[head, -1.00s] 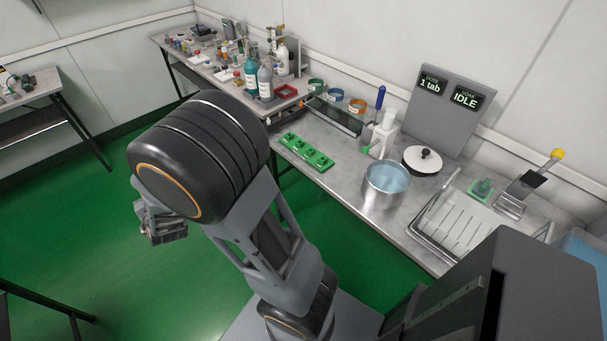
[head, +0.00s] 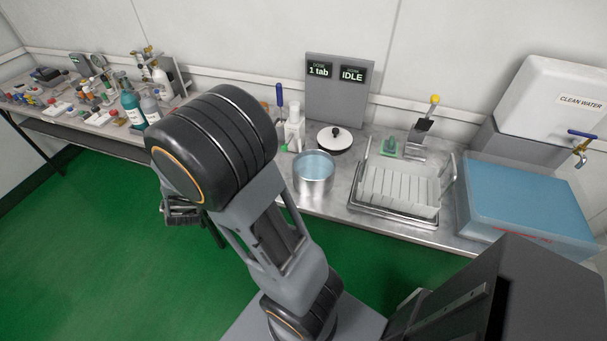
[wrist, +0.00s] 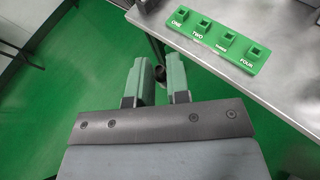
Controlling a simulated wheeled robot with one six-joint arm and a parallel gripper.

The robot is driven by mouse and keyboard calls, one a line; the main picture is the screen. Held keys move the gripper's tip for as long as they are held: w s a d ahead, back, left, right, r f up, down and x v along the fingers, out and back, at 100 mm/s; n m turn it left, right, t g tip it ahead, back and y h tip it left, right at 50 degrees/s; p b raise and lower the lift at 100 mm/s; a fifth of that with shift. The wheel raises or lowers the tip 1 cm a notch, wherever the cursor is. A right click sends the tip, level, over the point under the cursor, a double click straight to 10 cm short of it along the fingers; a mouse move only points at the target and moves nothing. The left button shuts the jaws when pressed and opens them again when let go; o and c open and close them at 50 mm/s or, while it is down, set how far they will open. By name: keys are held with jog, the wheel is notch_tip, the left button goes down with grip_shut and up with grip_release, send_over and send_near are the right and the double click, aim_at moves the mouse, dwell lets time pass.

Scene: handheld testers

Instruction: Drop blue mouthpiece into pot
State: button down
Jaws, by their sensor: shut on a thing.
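The pot (head: 314,186) is a shiny steel vessel with bluish liquid, standing open on the counter. My gripper (wrist: 160,78) is shut on a small piece, its green-padded fingers on either side. Only the dark, round end of this mouthpiece (wrist: 160,73) shows, so its blue colour cannot be made out. In the head view my gripper (head: 182,214) is partly hidden behind my arm, over the green floor, left of the pot and off the counter.
A green rack (wrist: 215,42) with numbered sockets lies near the counter edge. Near the pot are a black-and-white lid (head: 335,139), a white bottle (head: 294,130) and a drying rack (head: 400,190). A blue-topped box (head: 525,200) stands at right. The floor under my gripper is clear.

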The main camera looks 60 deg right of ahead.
jog(key=s+d+m+g+h+p, duration=0.1)
jog(key=s+d+m+g+h, duration=0.25)
jog(key=d, duration=0.65)
jog(key=s+d+m+g+h+p, duration=0.1)
jog(key=s+d+m+g+h, duration=0.3)
jog(key=d, duration=0.6)
jog(key=s+d+m+g+p, duration=0.2)
jog(key=s+d+m+g, duration=0.55)
jog(key=s+d, duration=0.55)
notch_tip(320, 180, down, 5)
jog(key=s+a+b, duration=0.2)
jog(key=b, duration=0.3)
jog(key=shift+s+f+y, duration=0.15)
jog(key=shift+s+y, duration=0.1)
jog(key=shift+y, duration=0.2)
jog(key=c, duration=1)
grip_release()
